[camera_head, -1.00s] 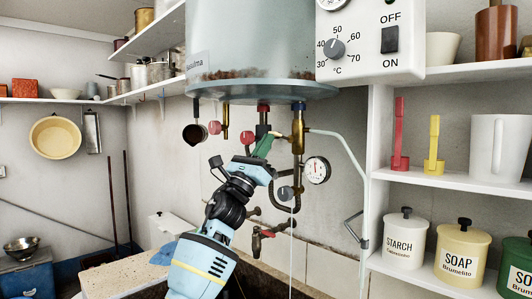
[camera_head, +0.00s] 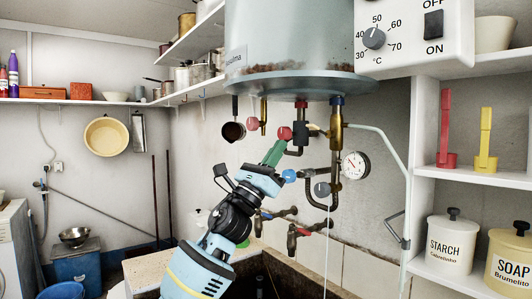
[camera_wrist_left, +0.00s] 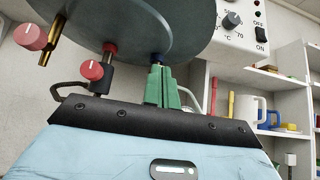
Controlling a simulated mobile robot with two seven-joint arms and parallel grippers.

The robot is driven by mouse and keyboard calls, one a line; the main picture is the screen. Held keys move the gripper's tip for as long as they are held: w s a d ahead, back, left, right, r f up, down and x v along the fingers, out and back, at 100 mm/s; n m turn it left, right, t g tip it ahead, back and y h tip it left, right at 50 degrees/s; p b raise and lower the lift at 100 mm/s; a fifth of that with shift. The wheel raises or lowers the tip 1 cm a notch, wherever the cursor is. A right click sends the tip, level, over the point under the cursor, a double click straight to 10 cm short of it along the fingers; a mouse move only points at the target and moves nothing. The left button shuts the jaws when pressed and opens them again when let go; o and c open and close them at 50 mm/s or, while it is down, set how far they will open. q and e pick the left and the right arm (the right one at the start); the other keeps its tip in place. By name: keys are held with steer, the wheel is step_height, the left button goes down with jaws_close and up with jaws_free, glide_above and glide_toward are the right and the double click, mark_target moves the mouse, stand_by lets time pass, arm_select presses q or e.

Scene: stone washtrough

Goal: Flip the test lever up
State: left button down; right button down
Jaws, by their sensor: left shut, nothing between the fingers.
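The water heater tank (camera_head: 295,45) hangs on the wall with pipes and valves below it. A brass pipe with a blue collar (camera_head: 336,125) comes down at its right. A small brass, lever-like piece (camera_head: 317,129) sticks out left from this pipe; it may be the test lever, but its angle is hard to tell. My left gripper (camera_head: 278,149) points up, its green fingers shut and empty, just below a red knob (camera_head: 284,133) and left of the brass pipe. In the left wrist view, the shut fingers (camera_wrist_left: 162,86) cover most of the pipe under the blue collar. My right gripper is not in view.
Another red knob (camera_head: 253,124) and a dark cup-like part (camera_head: 233,132) hang at the left. A round gauge (camera_head: 355,165) is right of the brass pipe. Taps (camera_head: 299,232) stick out above the trough. Shelves with canisters (camera_head: 451,245) stand at the right.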

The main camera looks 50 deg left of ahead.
arm_select(q)
steer(key=shift+s+r, duration=0.15)
steer(key=shift+s, duration=0.75)
steer(key=shift+s+r, duration=0.1)
steer(key=shift+s, duration=0.8)
steer(key=shift+d, duration=0.1)
